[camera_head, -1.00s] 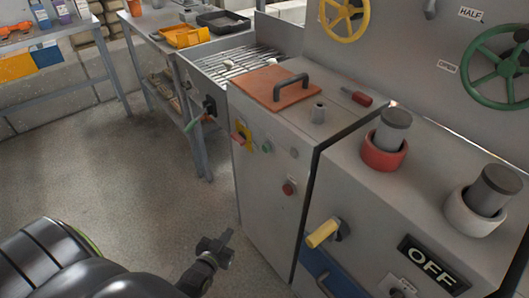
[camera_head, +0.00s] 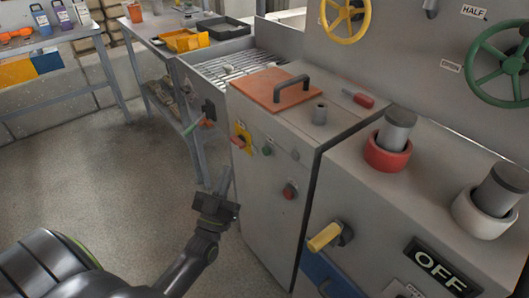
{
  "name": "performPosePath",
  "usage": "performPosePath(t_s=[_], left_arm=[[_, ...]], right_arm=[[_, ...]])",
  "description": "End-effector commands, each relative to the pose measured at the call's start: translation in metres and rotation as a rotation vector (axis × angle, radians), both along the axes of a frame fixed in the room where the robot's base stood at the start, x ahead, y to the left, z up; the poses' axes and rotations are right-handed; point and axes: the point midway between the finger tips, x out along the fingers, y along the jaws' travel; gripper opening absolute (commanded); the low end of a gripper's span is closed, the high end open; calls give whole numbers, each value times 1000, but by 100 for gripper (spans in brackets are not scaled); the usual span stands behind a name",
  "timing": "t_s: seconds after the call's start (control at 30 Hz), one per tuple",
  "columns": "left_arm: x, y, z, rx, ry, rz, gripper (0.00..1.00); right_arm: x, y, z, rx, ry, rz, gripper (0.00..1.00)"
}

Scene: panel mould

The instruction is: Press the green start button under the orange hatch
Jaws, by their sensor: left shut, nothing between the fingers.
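The orange hatch (camera_head: 270,88) with a dark handle (camera_head: 292,84) lies closed on top of the grey cabinet. A green button (camera_head: 267,150) sits on the cabinet's front face, below the hatch. My left gripper (camera_head: 226,172) is shut and empty, pointing up, in front of the cabinet's lower left. In the picture it is left of and below the green button, apart from it. My right gripper is not in view.
A red button (camera_head: 289,191) and a red switch on a yellow plate (camera_head: 241,139) share the cabinet front. A yellow handle (camera_head: 325,237) sticks out at the right. Open floor (camera_head: 120,190) lies to the left.

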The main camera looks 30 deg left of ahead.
Motion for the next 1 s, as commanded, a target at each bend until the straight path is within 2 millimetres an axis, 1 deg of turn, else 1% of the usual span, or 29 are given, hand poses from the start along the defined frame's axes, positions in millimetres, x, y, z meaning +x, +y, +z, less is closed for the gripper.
performPosePath(t_s=[0.17, 0.27, 0.47, 0.7, 0.83, 1.0], left_arm=[[3, -1, -1, 0, 1, 0, 0], [9, -3, -2, -1, 2, -1, 0], [33, -14, -2, -1, 0, -2, 0], [63, -26, -2, 0, 2, -1, 0], [74, -31, -2, -1, 2, -1, 0], [81, -33, -1, -1, 4, 0, 0]], right_arm=[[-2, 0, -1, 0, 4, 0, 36], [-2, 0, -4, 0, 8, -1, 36], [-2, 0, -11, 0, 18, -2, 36], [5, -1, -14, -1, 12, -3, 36], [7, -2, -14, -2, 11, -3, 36], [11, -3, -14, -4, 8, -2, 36]])
